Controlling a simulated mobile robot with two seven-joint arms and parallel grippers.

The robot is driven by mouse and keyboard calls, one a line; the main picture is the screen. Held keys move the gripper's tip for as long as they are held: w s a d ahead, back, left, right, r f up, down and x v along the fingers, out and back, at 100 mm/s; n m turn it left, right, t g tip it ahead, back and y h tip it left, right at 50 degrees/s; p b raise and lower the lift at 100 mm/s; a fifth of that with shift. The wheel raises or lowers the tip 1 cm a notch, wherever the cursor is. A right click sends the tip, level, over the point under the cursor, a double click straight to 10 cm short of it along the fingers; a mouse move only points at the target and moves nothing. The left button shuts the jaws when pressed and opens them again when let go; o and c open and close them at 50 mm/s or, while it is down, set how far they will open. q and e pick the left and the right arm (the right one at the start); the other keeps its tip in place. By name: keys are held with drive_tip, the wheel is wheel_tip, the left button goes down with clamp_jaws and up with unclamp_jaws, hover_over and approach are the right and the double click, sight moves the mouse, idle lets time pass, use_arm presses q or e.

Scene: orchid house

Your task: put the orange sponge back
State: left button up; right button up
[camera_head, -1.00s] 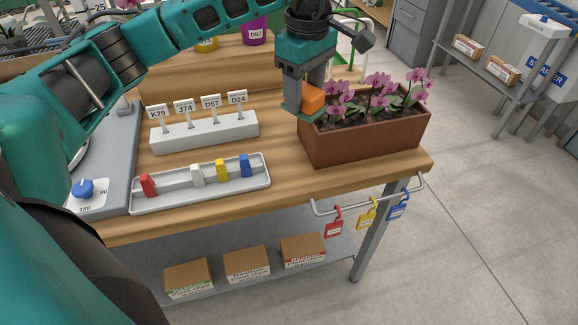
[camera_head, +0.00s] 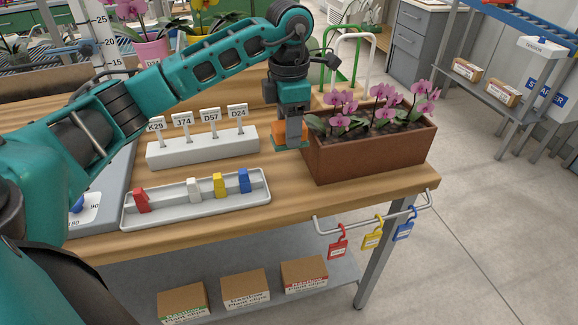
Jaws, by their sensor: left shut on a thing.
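The orange sponge (camera_head: 284,134) is between the fingers of my left gripper (camera_head: 291,138). The gripper points down and is shut on it, just left of the brown planter, close to the wooden bench top (camera_head: 290,185). Part of the sponge is hidden behind the fingers. I cannot tell whether the sponge touches the bench. My right gripper is not in view.
The planter (camera_head: 375,150) with pink orchids stands just right of the gripper. A white label block (camera_head: 203,147) and a grey tray (camera_head: 197,204) with coloured clips lie to the left. Padlocks hang on a rail (camera_head: 375,224) at the bench edge. Bare wood lies in front of the gripper.

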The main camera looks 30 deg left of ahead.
use_arm(q)
wheel_tip(320, 180, down, 5)
drive_tip(key=shift+f+b, duration=0.35)
drive_tip(key=shift+f, duration=1.95)
drive_tip(key=shift+f, duration=0.1)
drive_tip(key=o, duration=0.9)
drive_tip(key=shift+o, duration=0.2)
drive_tip(key=shift+r, duration=0.25)
wheel_tip(320, 180, up, 12)
drive_tip(key=shift+f+p, duration=0.1)
drive_tip(key=shift+p, duration=0.35)
